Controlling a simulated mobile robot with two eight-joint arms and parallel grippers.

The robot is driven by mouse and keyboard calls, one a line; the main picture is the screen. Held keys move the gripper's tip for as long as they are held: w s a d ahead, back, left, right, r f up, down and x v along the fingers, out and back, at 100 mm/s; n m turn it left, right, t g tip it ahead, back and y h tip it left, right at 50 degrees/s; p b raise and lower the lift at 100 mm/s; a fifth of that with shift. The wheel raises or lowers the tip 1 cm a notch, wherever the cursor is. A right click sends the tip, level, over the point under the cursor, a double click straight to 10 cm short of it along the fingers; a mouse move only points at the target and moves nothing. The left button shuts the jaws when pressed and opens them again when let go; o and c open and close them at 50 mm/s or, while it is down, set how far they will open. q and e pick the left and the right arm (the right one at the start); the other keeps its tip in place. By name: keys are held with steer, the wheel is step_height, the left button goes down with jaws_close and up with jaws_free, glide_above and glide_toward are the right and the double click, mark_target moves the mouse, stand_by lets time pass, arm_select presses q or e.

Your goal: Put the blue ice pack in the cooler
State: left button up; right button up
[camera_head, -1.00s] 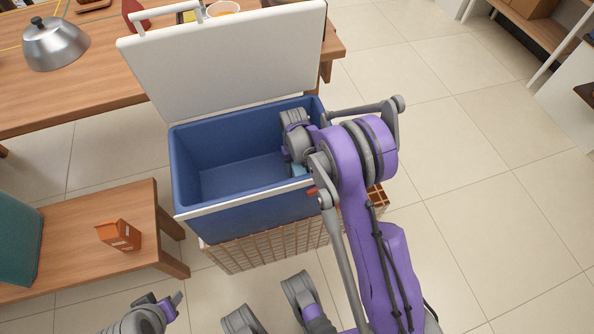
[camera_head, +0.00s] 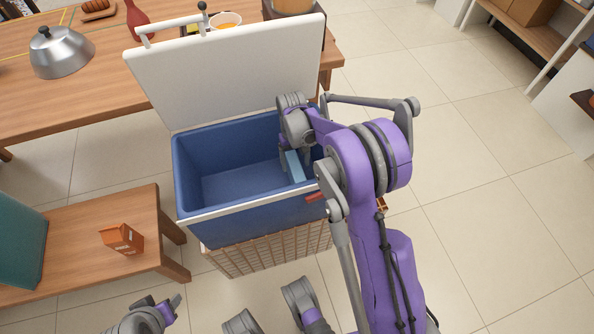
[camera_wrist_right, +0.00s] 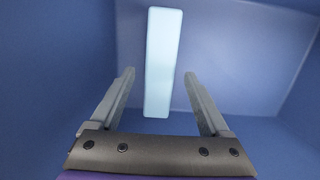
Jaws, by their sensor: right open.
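The cooler (camera_head: 250,214) is a blue tub with its white lid (camera_head: 225,72) raised at the back. The light-blue ice pack (camera_head: 294,167) is inside the cooler's right part. It also shows in the right wrist view as a pale upright bar (camera_wrist_right: 163,62). My right gripper (camera_wrist_right: 158,78) is inside the cooler with its two fingers apart, one to each side of the pack, with gaps between. Whether the pack touches the cooler floor is unclear. My left gripper (camera_head: 168,304) is low at the lower left, away from the cooler; its jaw is too small to judge.
A wicker basket-like stand (camera_head: 265,253) supports the cooler. A low wooden bench (camera_head: 85,235) with an orange box (camera_head: 121,239) and a teal object (camera_head: 18,245) is at the left. A wooden table with a metal dome (camera_head: 60,52) is behind.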

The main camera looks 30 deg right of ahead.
steer(key=shift+w+d+r, duration=0.1)
steer(key=shift+w+r, duration=0.05)
steer(key=shift+r, duration=0.8)
steer(key=shift+w+r, duration=0.15)
steer(key=shift+r, duration=0.8)
